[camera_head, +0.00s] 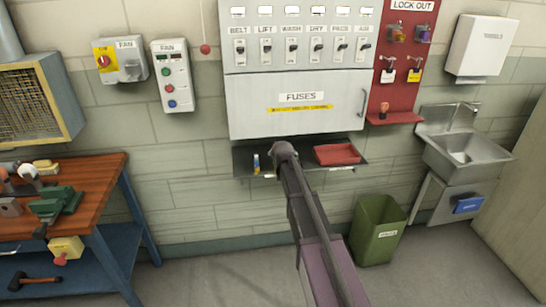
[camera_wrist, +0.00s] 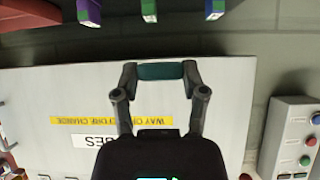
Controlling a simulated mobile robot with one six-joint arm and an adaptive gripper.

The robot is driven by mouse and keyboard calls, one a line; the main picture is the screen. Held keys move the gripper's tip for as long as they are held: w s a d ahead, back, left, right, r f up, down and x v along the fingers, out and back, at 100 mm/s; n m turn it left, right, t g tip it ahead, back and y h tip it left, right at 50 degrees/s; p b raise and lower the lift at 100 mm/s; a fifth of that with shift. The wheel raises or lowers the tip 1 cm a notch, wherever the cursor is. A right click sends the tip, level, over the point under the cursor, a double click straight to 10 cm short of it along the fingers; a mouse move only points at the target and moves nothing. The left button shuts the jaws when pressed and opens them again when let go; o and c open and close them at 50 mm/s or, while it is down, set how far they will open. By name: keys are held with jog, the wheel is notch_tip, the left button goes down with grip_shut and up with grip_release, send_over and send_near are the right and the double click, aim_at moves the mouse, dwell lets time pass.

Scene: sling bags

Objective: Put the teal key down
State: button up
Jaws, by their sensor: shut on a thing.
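My gripper (camera_wrist: 160,73) is shut on the teal key (camera_wrist: 160,70), a short dark teal piece spanning the gap between the two fingertips in the wrist view. The key is held in front of the closed white fuse cover, and I see no surface touching it. In the head view my gripper (camera_head: 284,152) is just below that cover, over the dark ledge (camera_head: 243,161). The key is hidden behind my arm there.
The ledge holds a red tray (camera_head: 337,154) right of my gripper and a small blue-yellow item (camera_head: 256,163) to its left. The fuse cover (camera_head: 300,118) is close behind. A green bin (camera_head: 377,232) stands below right; a workbench (camera_head: 95,170) is left.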

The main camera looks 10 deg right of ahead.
jog(key=shift+w+a+f, duration=0.1)
jog(key=shift+w, duration=0.85)
jog(key=shift+w+a+f, duration=0.1)
jog(key=shift+w, duration=0.85)
jog(key=shift+w, duration=0.5)
jog(key=shift+w+f+b, duration=0.15)
jog(key=shift+f+b, duration=1.65)
jog(key=shift+b, duration=0.15)
jog(key=shift+f+b, duration=0.6)
jog(key=shift+f, duration=0.05)
jog(key=o, duration=1.2)
jog(key=shift+o, duration=0.2)
